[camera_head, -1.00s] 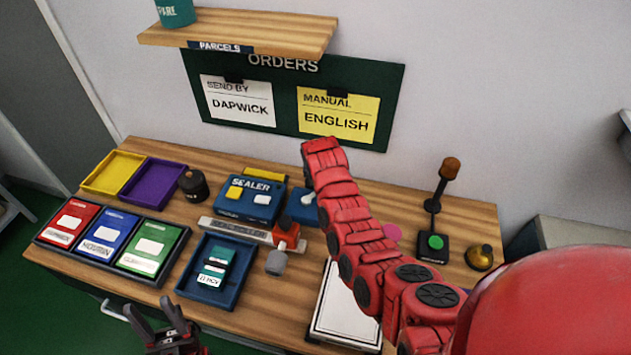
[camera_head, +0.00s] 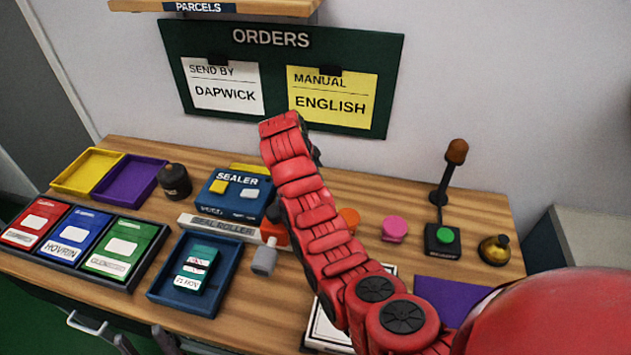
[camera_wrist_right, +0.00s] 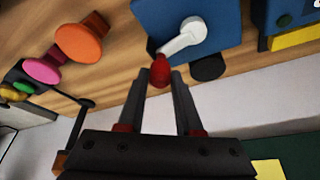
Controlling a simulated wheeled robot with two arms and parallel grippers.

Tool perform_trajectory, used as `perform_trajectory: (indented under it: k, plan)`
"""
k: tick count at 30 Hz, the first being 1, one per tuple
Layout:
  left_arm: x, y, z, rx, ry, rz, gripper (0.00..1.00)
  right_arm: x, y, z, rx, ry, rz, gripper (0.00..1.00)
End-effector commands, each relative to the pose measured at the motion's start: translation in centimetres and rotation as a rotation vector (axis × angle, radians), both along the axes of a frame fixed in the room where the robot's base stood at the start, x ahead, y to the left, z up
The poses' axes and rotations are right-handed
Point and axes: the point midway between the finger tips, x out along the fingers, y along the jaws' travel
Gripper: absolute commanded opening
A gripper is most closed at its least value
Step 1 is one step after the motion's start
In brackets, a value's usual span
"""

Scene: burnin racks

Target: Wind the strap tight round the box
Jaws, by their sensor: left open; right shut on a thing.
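A blue unit (camera_wrist_right: 190,22) with a white crank arm (camera_wrist_right: 183,38) and a red knob (camera_wrist_right: 158,70) shows in the right wrist view. My right gripper (camera_wrist_right: 162,78) is shut on the red knob. In the head view my red right arm hides most of this unit and the gripper. A teal box (camera_head: 197,268) with a white label lies in a dark blue tray (camera_head: 168,298) on the bench. I cannot make out a strap on it. My left gripper (camera_head: 143,340) is open and empty at the bottom edge, below the bench front.
A blue sealer (camera_head: 232,207) stands behind the seal roller strip (camera_head: 220,226). Red, blue and green cards lie in a rack (camera_head: 65,262) at the left. A pink knob (camera_head: 394,228), green button (camera_head: 446,236) and brass bell (camera_head: 494,250) stand at the right.

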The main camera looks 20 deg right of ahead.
Motion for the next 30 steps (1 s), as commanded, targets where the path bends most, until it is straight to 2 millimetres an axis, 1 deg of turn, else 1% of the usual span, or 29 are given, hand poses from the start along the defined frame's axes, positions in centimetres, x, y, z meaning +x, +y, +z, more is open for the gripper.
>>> perform_trajectory:
  k: [7, 20, 21, 23, 24, 26, 30]
  plan:
    - [0.00, 0.00, -0.23, 0.000, 0.000, 0.000, 0.50, -0.22, 0.09, 0.03, 0.000, 0.000, -0.057, 0.00]
    - [0.00, 0.00, -0.23, 0.000, 0.000, 0.000, 0.50, -0.26, 0.10, 0.03, 0.000, 0.000, -0.066, 0.00]
    - [0.00, 0.00, -0.23, 0.000, 0.000, 0.000, 0.50, -0.26, 0.10, 0.03, 0.000, 0.000, -0.066, 0.36]
    - [0.00, 0.00, -0.23, 0.000, 0.000, 0.000, 0.50, -0.26, 0.10, 0.03, 0.000, 0.000, -0.066, 0.46]
    - [0.00, 0.00, -0.24, 0.000, 0.000, 0.000, 0.50, -0.26, 0.10, 0.03, 0.000, 0.000, -0.066, 0.54]
    - [-0.01, 0.00, -0.23, 0.000, 0.000, 0.000, 0.50, -0.25, 0.11, 0.04, 0.000, 0.000, -0.066, 0.64]
    - [0.00, 0.00, -0.24, 0.000, 0.000, 0.000, 0.50, -0.26, 0.12, 0.01, 0.000, 0.000, -0.065, 0.64]
